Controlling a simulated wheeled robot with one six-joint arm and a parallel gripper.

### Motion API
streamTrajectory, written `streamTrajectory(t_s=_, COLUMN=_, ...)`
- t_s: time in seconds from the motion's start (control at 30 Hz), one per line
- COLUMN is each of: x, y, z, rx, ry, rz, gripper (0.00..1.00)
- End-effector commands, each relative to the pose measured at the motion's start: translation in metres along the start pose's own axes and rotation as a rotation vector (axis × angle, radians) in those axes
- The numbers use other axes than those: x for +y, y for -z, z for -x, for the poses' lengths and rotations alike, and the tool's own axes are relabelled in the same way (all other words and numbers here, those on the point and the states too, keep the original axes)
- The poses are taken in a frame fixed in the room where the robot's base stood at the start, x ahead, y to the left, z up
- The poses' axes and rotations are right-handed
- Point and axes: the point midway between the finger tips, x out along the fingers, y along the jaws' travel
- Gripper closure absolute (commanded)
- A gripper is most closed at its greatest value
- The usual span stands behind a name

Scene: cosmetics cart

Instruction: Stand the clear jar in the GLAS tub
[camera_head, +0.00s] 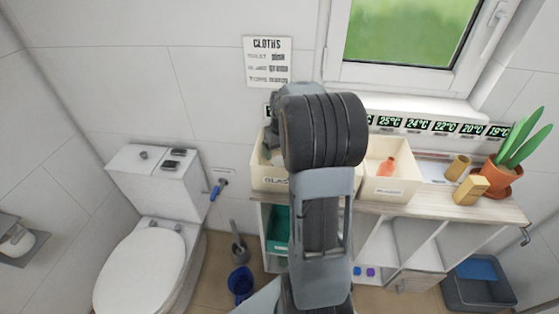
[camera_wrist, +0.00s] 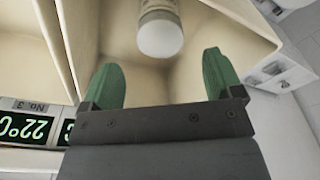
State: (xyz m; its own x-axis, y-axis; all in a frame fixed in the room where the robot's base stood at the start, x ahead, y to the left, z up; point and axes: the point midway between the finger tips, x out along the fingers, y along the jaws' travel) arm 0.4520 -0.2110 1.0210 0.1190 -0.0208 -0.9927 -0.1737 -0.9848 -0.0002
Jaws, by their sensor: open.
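The GLAS tub (camera_head: 270,181) is a cream open box on the left of the cart top in the head view, partly hidden behind my arm. In the wrist view my gripper (camera_wrist: 160,62) is open, its two green fingers spread and empty. A pale, see-through jar with a whitish end (camera_wrist: 160,35) is inside a cream tub (camera_wrist: 135,78), just beyond the fingertips and between their lines. The gripper does not grip it. I cannot tell for sure from this view whether the jar stands upright or which tub this is. The head view hides the jar.
Another cream tub (camera_head: 389,197) to the right holds an orange-red bottle (camera_head: 387,166). Temperature displays (camera_head: 443,126) line the sill behind. A toilet (camera_head: 150,265) is at left.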

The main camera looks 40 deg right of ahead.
Motion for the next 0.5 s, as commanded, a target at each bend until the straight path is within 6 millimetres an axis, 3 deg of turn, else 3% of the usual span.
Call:
streamTrajectory(t_s=0.27, x=-0.004, y=-0.001, z=0.031, rx=0.005, ry=-0.002, rz=0.004, gripper=0.14)
streamTrajectory(t_s=0.37, x=-0.025, y=-0.009, z=0.046, rx=0.023, ry=-0.005, rz=0.021, gripper=0.14)
streamTrajectory(t_s=0.5, x=-0.079, y=-0.041, z=0.073, rx=0.076, ry=-0.010, rz=0.067, gripper=0.14)
